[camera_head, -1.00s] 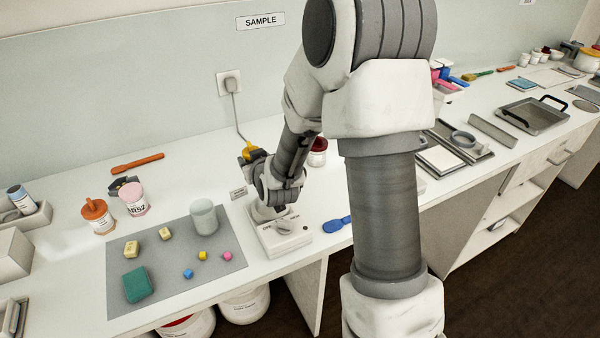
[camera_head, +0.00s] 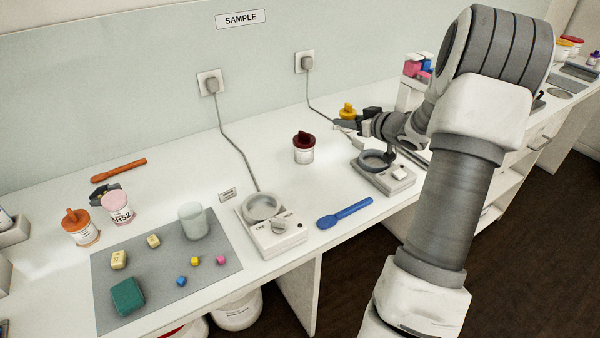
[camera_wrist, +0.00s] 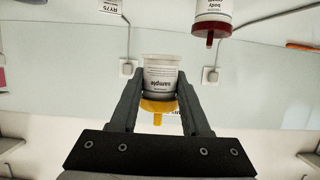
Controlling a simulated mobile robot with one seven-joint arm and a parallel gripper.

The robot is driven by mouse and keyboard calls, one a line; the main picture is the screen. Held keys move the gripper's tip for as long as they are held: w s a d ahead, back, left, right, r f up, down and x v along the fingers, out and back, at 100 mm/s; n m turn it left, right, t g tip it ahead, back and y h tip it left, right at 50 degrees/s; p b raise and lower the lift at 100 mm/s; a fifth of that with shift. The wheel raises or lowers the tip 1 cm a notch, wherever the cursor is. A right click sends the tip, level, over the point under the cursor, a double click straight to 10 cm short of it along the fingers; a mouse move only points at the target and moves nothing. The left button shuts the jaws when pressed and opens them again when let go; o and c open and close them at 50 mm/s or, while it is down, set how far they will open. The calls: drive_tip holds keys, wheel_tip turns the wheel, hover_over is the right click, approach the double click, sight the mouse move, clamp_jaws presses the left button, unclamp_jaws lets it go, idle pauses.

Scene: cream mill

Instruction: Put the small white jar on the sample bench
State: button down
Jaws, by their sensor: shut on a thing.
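My gripper (camera_head: 344,124) is shut on a small white jar (camera_wrist: 159,80) with a yellow knobbed lid. In the wrist view the jar shows upside down, between the two dark fingers, with a label reading "sample". In the head view its yellow lid (camera_head: 347,112) shows above the fingers, while most of its body is hidden. The gripper is over the back of the bench, behind the right-hand dial device (camera_head: 398,176). The sample bench (camera_head: 190,160) is the white worktop along the wall, under the SAMPLE sign (camera_head: 241,19).
A dark-red-lidded jar (camera_head: 304,150) stands left of the gripper. A left dial device (camera_head: 272,232) and blue spoon (camera_head: 345,213) lie in front. A grey mat (camera_head: 215,255) holds a cup, blocks and small cubes. Orange-lidded (camera_head: 80,230) and pink-lidded (camera_head: 117,208) jars stand further left. Clear worktop lies behind the mat.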

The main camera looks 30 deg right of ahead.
drive_tip(key=s+d, duration=0.2)
drive_tip(key=d, duration=0.1)
drive_tip(key=b, duration=0.3)
hover_over(346, 191)
wheel_tip(346, 191, down, 8)
drive_tip(key=shift+r, duration=0.2)
drive_tip(key=shift+s+f, duration=0.1)
drive_tip(key=shift+f, duration=0.05)
drive_tip(key=shift+f+b, duration=0.6)
drive_tip(key=shift+f, duration=1.25)
drive_tip(key=shift+f, duration=0.25)
drive_tip(key=shift+c, duration=1.1)
unclamp_jaws()
